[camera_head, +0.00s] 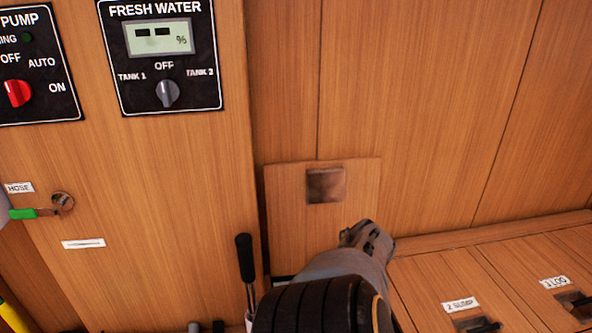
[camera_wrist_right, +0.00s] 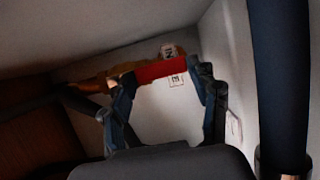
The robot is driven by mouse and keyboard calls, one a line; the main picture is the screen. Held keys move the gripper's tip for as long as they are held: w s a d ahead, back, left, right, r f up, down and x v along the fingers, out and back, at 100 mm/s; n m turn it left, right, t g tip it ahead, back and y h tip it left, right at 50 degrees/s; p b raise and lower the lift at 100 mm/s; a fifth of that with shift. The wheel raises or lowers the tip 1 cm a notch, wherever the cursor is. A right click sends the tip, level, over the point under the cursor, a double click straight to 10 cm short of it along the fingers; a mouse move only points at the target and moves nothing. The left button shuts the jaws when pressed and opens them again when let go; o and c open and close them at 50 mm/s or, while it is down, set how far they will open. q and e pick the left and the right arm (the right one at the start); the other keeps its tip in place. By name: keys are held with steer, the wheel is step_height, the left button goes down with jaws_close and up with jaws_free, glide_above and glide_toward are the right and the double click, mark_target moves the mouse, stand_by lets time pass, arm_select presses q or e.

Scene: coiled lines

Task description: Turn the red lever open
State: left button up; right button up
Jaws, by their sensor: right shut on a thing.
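The red lever (camera_wrist_right: 160,70) shows in the right wrist view as a short red bar inside a dim, pale-walled recess. My right gripper (camera_wrist_right: 162,78) has one finger at each end of the visible red part and is shut on it. The ends of the lever are partly hidden behind the fingers. In the head view my right arm reaches in from the bottom centre, and the red lever is not visible there. My left gripper cannot be made out in either view.
In the head view, a black-handled rod (camera_head: 245,258) stands left of my arm. A green-handled valve (camera_head: 24,213) and the fresh water panel (camera_head: 163,55) are further left.

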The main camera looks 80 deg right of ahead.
steer(key=o, duration=1.7)
steer(key=shift+w, duration=0.25)
steer(key=shift+s, duration=0.2)
steer(key=shift+s+r, duration=0.15)
steer(key=shift+r, duration=0.05)
steer(key=a+v, duration=0.1)
steer(key=v, duration=0.5)
steer(key=shift+d+r, duration=0.45)
steer(key=shift+d, duration=0.1)
